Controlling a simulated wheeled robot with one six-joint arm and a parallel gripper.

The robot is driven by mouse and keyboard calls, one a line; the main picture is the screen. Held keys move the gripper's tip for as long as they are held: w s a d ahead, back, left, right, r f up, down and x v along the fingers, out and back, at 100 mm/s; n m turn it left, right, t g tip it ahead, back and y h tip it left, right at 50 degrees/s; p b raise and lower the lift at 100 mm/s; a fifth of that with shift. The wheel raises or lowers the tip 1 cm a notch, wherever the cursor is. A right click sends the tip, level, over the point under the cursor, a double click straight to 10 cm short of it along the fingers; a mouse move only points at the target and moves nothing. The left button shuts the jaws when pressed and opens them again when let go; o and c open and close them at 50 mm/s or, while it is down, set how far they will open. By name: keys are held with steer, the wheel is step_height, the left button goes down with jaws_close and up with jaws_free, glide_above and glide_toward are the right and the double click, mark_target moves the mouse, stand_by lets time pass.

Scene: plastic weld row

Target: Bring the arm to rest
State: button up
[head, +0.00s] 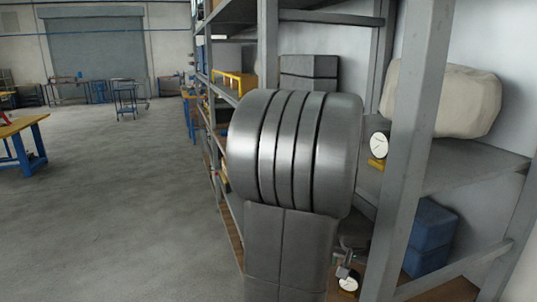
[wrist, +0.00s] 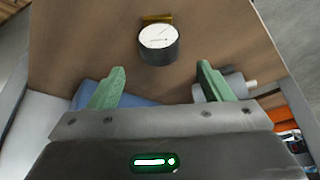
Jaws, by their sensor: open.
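My gripper (wrist: 160,72) shows in the wrist view with its two green fingers spread apart and nothing between them. A round white-faced dial gauge (wrist: 158,43) with a dark body and a yellow base lies past the fingertips on a brown board (wrist: 85,40), apart from the fingers. In the head view, my arm's large grey ribbed joint and link fill the middle, close to the shelving. They hide much of what is behind them, and my gripper cannot be made out clearly there.
Grey shelving (head: 415,130) stands on the right, its post close to my arm. One dial gauge (head: 377,146) is on its middle shelf, another (head: 348,284) lower down. A beige sack-like bundle (head: 440,97) and blue bin (head: 430,235) are shelved. The floor (head: 120,200) at left is open.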

mark_target(351, 273)
steer(key=x, duration=0.8)
steer(key=shift+s+f, duration=0.1)
steer(key=shift+f, duration=0.2)
steer(key=r, duration=0.2)
steer(key=a+r, duration=0.1)
steer(key=r, duration=0.1)
steer(key=shift+s+r, duration=0.1)
steer(key=shift+s, duration=0.15)
steer(key=shift+s+a+b, duration=0.1)
steer(key=shift+a+b, duration=0.2)
steer(key=shift+a, duration=0.25)
steer(key=shift+r, duration=0.1)
